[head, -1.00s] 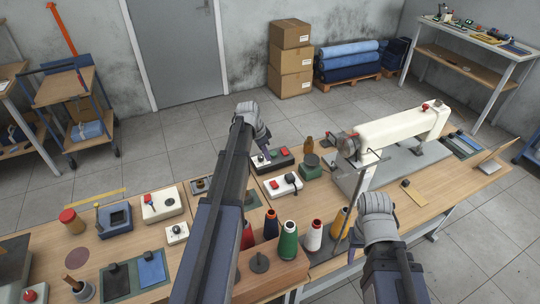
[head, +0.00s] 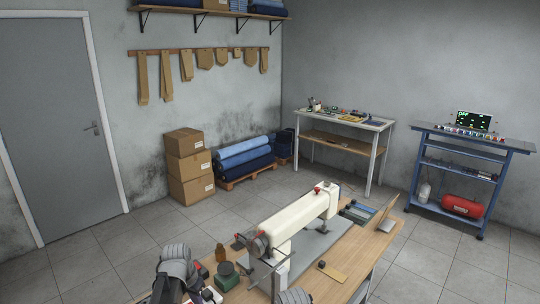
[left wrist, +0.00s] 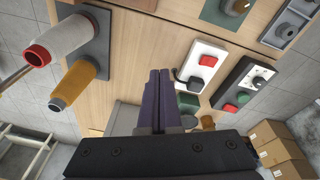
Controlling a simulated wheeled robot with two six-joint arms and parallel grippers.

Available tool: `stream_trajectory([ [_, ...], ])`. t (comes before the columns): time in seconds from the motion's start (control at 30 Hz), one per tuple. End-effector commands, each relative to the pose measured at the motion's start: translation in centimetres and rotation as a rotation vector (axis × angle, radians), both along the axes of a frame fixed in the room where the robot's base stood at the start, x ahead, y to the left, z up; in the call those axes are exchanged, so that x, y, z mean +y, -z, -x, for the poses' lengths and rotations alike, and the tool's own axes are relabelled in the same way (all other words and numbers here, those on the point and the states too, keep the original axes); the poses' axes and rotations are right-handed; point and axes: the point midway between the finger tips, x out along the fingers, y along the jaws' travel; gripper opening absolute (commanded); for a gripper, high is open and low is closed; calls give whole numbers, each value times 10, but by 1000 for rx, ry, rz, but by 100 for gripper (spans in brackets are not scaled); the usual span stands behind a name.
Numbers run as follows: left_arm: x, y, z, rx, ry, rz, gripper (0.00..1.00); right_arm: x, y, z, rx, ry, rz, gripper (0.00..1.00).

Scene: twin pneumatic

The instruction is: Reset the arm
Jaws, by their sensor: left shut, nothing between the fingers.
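My left arm (head: 175,268) shows at the lower edge of the head view, over the near left end of the workbench. My left gripper (left wrist: 160,76) points away from the camera in the left wrist view, its dark fingers together with nothing between them. It is over the wooden bench top (left wrist: 125,45), apart from the control boxes to its right. Of my right arm (head: 293,297), only a grey rounded part shows at the bottom edge of the head view; its fingers are hidden.
A white sewing machine (head: 302,218) stands on the bench (head: 335,265). In the left wrist view, a white box with a red button (left wrist: 205,65), a dark control box (left wrist: 243,86) and thread spools (left wrist: 74,82) lie around the gripper. Cartons (head: 188,168) stand by the wall.

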Motion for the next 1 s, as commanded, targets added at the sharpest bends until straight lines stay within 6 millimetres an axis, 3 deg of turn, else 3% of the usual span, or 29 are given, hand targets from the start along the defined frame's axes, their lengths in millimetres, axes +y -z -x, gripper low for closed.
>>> stream_trajectory([
  [0.03,-20,1,30,18,-50,-9,0,0,0,0,0,0,0,50],
  [0.3,-70,3,121,82,-353,-65,0,0,0,0,0,0,0,50],
  [0.37,-87,3,117,94,-305,-81,0,0,0,0,0,0,0,50],
  [0.7,-160,2,155,148,-85,-176,0,0,0,0,0,0,0,50],
  [1.0,-177,2,168,161,-27,-208,0,0,0,0,0,0,0,50],
])
